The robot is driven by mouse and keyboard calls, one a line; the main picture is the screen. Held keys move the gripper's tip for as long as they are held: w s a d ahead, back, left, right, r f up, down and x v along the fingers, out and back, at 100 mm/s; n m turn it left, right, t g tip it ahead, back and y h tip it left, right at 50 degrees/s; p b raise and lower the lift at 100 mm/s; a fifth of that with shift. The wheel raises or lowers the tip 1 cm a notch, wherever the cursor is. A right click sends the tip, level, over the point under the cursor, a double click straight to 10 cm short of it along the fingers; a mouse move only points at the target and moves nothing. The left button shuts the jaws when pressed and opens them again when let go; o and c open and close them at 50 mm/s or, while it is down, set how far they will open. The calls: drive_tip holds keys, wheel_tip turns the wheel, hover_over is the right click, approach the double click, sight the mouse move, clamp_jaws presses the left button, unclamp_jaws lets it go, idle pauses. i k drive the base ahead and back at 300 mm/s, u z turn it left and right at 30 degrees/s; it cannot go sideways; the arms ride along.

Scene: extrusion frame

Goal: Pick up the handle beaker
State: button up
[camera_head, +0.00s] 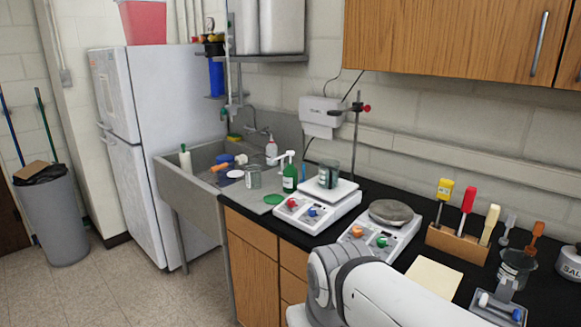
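A glass beaker (328,174) stands upright on the white top of the left hotplate, with a green-and-white label on its side. Another clear beaker (515,270) stands on the counter at the right, beside an orange-handled tool. No handle can be made out on any of them at this size, so I cannot tell which is the handle beaker. My white and grey arm crosses the lower middle in front of the counter.
The hotplates (318,208) (365,247) sit on the black counter. A wooden tool rack (457,243), a yellow sheet (434,277) and a white jar (570,262) are to the right. Wall cabinets (455,35) hang above. The floor at the left is open beside a grey bin (55,222).

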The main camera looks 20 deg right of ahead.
sight(329, 168)
drive_tip(key=z, duration=0.05)
drive_tip(key=i, duration=0.95)
drive_tip(key=z, duration=0.2)
